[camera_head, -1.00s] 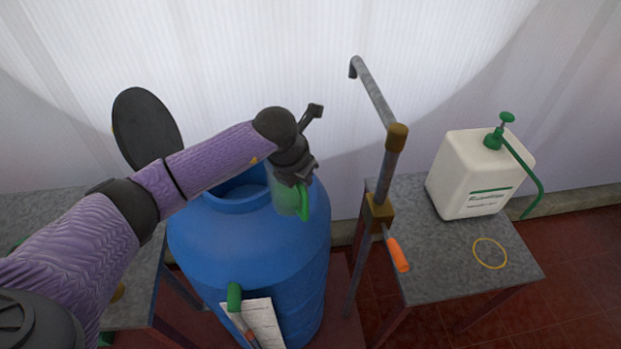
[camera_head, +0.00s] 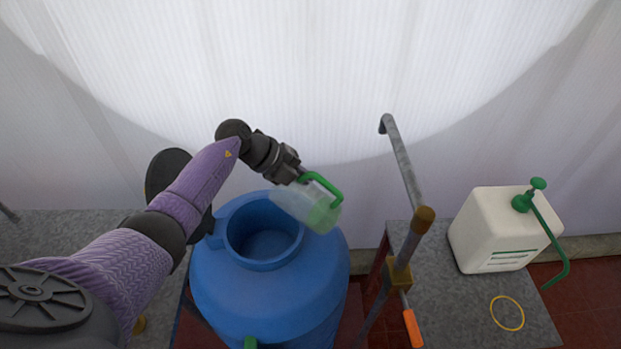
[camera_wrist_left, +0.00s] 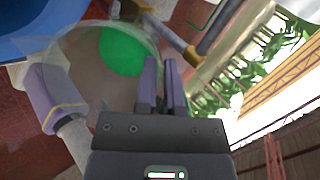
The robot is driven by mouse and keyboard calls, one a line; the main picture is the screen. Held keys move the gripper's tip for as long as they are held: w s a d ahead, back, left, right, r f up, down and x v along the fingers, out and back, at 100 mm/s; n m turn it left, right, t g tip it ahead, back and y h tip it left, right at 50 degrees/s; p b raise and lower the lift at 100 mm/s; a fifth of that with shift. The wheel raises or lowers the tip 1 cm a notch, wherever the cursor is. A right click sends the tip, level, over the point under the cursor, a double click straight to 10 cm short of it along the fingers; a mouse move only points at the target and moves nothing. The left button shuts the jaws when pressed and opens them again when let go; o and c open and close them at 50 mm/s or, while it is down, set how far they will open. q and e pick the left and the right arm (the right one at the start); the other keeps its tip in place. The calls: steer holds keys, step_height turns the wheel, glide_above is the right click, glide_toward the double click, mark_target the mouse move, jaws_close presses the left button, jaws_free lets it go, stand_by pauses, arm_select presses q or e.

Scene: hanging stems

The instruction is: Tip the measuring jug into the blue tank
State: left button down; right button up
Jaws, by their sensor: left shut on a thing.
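The measuring jug (camera_head: 293,203) is a translucent cup with a green handle. My left gripper (camera_head: 302,174) is shut on the handle and holds the jug above the right side of the blue tank (camera_head: 270,300). The jug is tilted well over, with green at its lower right end. The tank's round mouth (camera_head: 228,238) is open, to the left of the jug. In the left wrist view the jug (camera_wrist_left: 80,62) lies beyond my gripper's fingers (camera_wrist_left: 160,72), with a green patch inside. I cannot tell whether anything is flowing out. My right gripper is not in view.
A grey metal pipe with a bent top (camera_head: 402,165) and an orange-handled valve (camera_head: 411,328) stands right of the tank. A white canister (camera_head: 497,235) and a yellow ring (camera_head: 507,313) are on the right table (camera_head: 440,300). A dark round lid shows behind my left arm.

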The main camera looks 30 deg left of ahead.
arm_select(q)
steer(key=b, duration=0.1)
steer(key=f+h+b, duration=0.1)
steer(key=shift+a+b, duration=0.25)
steer(key=shift+b, duration=0.15)
steer(key=a+f+h+b, duration=0.1)
steer(key=b, duration=0.2)
steer(key=shift+s+n+t+h, duration=0.15)
steer(key=shift+n+t+h, duration=0.15)
steer(key=shift+t, duration=0.1)
steer(key=shift+r, duration=0.15)
steer(key=b, duration=0.2)
steer(key=a+f+h+b, duration=0.1)
steer(key=b, duration=0.1)
steer(key=a+f+h+b, duration=0.1)
steer(key=b, duration=0.1)
steer(key=shift+s+n+t, duration=0.25)
steer(key=shift+n+t, duration=0.05)
steer(key=shift+t, duration=0.1)
steer(key=shift+a, duration=0.2)
steer(key=shift+r+h, duration=0.1)
steer(key=shift+h, duration=0.2)
